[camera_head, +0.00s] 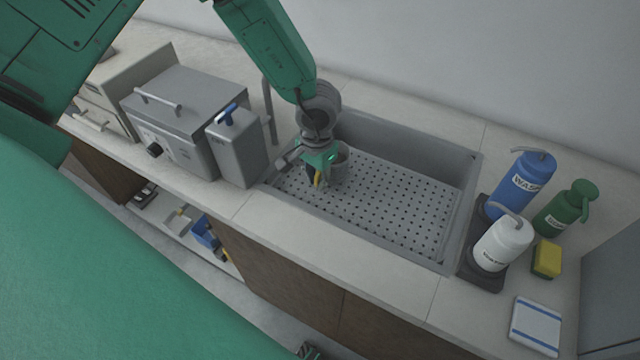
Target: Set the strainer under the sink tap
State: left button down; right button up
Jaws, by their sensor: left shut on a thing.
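My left gripper (318,180) reaches down into the left end of the sink (462,205), over its perforated floor. It is shut on a small grey round cup-like thing, which I take for the strainer (341,158). The strainer shows at the right side of the fingers and is partly hidden by them. I cannot tell whether it touches the sink floor. A small dark and green part at the bottom edge may be my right gripper (308,351).
A grey box with a blue top piece (238,148) and a larger grey machine (178,120) stand left of the sink. A blue bottle (523,182), white bottle (502,246), green bottle (566,207), yellow sponge (546,260) and striped cloth (536,324) are at right.

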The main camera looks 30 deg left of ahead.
pick_arm(q)
jog(key=f, duration=0.1)
jog(key=a+f, duration=0.1)
jog(key=shift+s+f, duration=0.15)
jog(key=shift+f, duration=0.2)
jog(key=shift+d, duration=0.35)
jog(key=c, duration=1.7)
grip_release()
jog(key=shift+d, duration=0.2)
jog(key=shift+o, duration=0.8)
jog(key=shift+d+r, duration=0.15)
jog(key=shift+d, duration=0.1)
jog(key=shift+a+r, duration=0.15)
jog(key=shift+a, duration=0.2)
jog(key=r, duration=0.4)
jog(key=shift+a, duration=0.3)
jog(key=r, duration=0.5)
jog(key=d+r, duration=0.1)
jog(key=r, duration=0.1)
jog(key=shift+r, duration=0.35)
jog(key=shift+a+f, duration=0.1)
jog(key=shift+a, duration=0.3)
pick_arm(e)
jog(key=shift+s+a+r, duration=0.1)
jog(key=shift+a+r, duration=0.05)
jog(key=shift+a, duration=0.3)
